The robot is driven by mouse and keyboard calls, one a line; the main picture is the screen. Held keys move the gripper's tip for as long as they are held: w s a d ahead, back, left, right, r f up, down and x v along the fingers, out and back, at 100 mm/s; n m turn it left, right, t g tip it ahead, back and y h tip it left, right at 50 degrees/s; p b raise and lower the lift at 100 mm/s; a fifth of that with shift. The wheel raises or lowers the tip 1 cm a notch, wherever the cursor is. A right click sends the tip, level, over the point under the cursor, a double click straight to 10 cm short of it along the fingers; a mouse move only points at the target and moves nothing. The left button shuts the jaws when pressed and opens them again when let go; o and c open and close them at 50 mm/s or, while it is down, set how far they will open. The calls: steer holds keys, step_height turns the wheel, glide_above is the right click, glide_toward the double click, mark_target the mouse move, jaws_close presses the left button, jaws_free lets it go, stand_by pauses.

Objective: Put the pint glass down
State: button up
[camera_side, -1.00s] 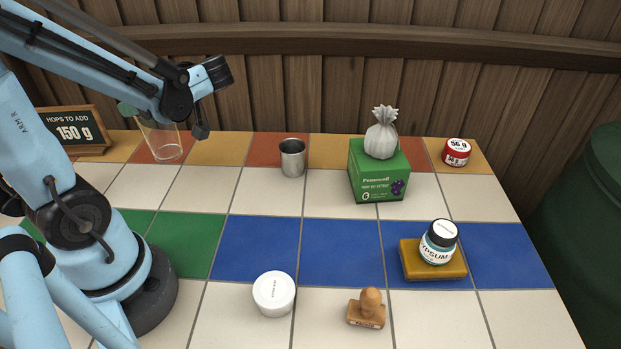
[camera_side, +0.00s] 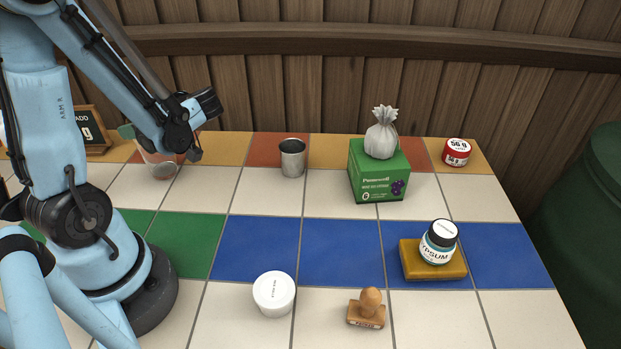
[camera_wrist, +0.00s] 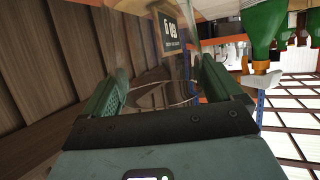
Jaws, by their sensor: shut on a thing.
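The clear pint glass (camera_side: 161,169) is at the back left in the side view, partly hidden behind my arm. Its base shows low over the back edge of the cream tiles; I cannot tell whether it touches them. In the wrist view the glass (camera_wrist: 160,62) is between the two green fingers of my gripper (camera_wrist: 160,84), which is shut on it. In the side view most of my gripper is hidden by the arm.
A metal cup (camera_side: 292,158) stands to the right, then a green box (camera_side: 378,176) with a grey sack (camera_side: 382,138) on top. Cream tiles between glass and cup are clear.

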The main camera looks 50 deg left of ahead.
steer(key=o, duration=1.4)
steer(key=w+d+r+m+t+h, duration=0.1)
steer(key=w+d+m+t+h, duration=0.2)
steer(key=d+m, duration=0.4)
steer(key=w+d+m+t+h, duration=0.4)
steer(key=d+m, duration=0.4)
steer(key=d, duration=0.2)
steer(key=w+d+r+m+t+h, duration=0.1)
steer(key=w+d+m+t+h, duration=0.3)
steer(key=d+m, duration=0.3)
steer(key=shift+w+d+r+t+h, duration=0.15)
steer(key=shift+d+t+h, duration=0.2)
steer(key=shift+d, duration=0.2)
steer(key=shift+d+r+t+h, duration=0.15)
steer(key=shift+d+t+h, duration=0.1)
steer(key=shift+d+h, duration=0.25)
